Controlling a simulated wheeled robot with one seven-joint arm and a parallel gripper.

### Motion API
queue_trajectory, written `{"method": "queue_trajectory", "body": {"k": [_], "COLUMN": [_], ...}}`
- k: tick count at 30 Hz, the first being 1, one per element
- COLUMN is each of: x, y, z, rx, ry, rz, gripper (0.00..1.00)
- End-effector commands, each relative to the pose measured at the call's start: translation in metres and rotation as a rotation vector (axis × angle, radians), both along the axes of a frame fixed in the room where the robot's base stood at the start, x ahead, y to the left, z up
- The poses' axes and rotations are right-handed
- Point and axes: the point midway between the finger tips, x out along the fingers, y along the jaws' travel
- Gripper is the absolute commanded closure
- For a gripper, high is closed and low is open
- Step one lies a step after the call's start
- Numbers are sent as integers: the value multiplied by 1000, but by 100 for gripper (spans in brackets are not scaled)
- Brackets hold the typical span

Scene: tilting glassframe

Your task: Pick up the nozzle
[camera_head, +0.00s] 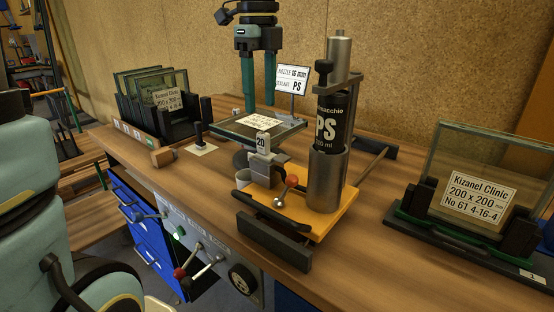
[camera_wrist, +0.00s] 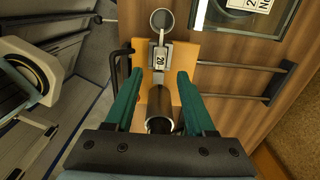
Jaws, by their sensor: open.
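My gripper (camera_head: 259,102) hangs in the air behind the glass plate in the head view, fingers down, apart and empty. In the wrist view, my gripper (camera_wrist: 160,75) has its two teal fingers spread, with the sealing station visible beyond them. A grey block tagged "20" (camera_head: 263,143), possibly a nozzle, sits at the front of the station; its tag also shows in the wrist view (camera_wrist: 160,60). A small dark upright piece (camera_head: 198,135) stands on a white card left of the station, perhaps a loose nozzle; I cannot tell which.
A black "PS" cartridge (camera_head: 330,125) stands in a metal cylinder on the orange base (camera_head: 335,222). A sign (camera_head: 292,79) reads nozzle 16 and PS. Glass racks stand left (camera_head: 205,128) and right (camera_head: 400,217).

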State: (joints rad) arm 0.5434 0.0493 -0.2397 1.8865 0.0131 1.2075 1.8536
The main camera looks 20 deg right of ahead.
Motion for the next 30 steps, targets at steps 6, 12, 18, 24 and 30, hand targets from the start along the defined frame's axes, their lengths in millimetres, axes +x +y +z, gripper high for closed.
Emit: {"method": "queue_trajectory", "body": {"k": [6, 12, 18, 24, 30], "x": [0, -2, -7, -6, -6], "y": [0, -1, -4, -4, -4], "z": [-31, -45, -74, -89, -89], "rx": [1, 2, 3, 0, 0], "ry": [2, 3, 4, 0, 0], "rz": [4, 4, 6, 5, 6], "gripper": [45, 45, 45, 45, 45]}}
